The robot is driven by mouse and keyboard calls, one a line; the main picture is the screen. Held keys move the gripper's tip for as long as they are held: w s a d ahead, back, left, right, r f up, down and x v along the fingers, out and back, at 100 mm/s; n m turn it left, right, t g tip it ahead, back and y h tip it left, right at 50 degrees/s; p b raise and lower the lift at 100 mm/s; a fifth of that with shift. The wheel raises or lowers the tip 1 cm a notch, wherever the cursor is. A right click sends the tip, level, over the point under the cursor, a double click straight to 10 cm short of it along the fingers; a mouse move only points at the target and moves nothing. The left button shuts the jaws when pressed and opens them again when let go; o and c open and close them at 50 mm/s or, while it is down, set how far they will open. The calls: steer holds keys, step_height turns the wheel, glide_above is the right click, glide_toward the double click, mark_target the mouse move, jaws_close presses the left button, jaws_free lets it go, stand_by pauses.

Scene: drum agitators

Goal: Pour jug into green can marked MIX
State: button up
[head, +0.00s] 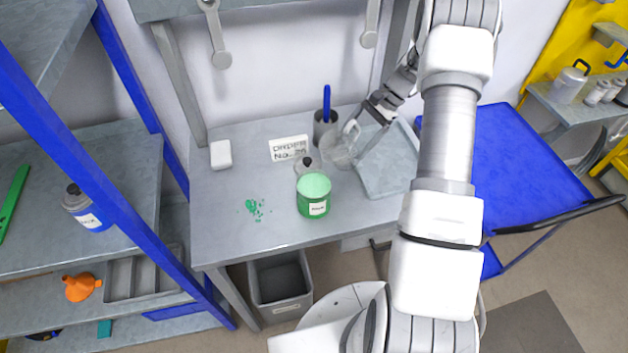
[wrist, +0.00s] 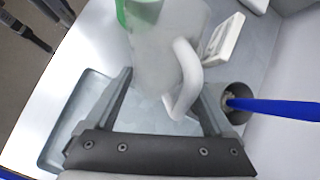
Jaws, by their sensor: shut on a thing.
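The jug (head: 340,150) is clear and whitish, with a pale handle. It is at the right-centre of the workbench, behind and to the right of the green can. My gripper (head: 362,128) is shut on the jug. In the wrist view, the jug's handle (wrist: 187,72) lies between the fingers of my gripper (wrist: 166,95). The jug's contents cannot be told. The green can (head: 313,204) stands upright on the bench with a green top surface and a white label too small to read. In the wrist view, green shows at the top left, partly hidden by the jug.
A grey tray (head: 390,180) lies at the bench's right. A grey cup (head: 325,131) with a blue-handled tool stands behind the jug. A white sign (head: 289,148) and white block (head: 221,154) are at the back. A dark-capped bottle (head: 303,165) stands behind the can. Green splashes (head: 254,208) mark the left.

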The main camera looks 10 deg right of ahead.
steer(key=shift+w+d+f+g+y+b, duration=0.5)
steer(key=shift+d+f+g+y, duration=0.15)
steer(key=shift+y, duration=0.15)
steer(key=g+y+b, duration=0.1)
steer(key=b, duration=0.1)
steer(key=d+f+m+g+y+b, duration=0.1)
steer(key=y+b, duration=0.1)
steer(key=b, duration=0.1)
steer(key=shift+w+d, duration=0.15)
steer(key=shift+w, duration=0.25)
steer(key=shift+b, duration=0.35)
steer(key=shift+d+r, duration=0.1)
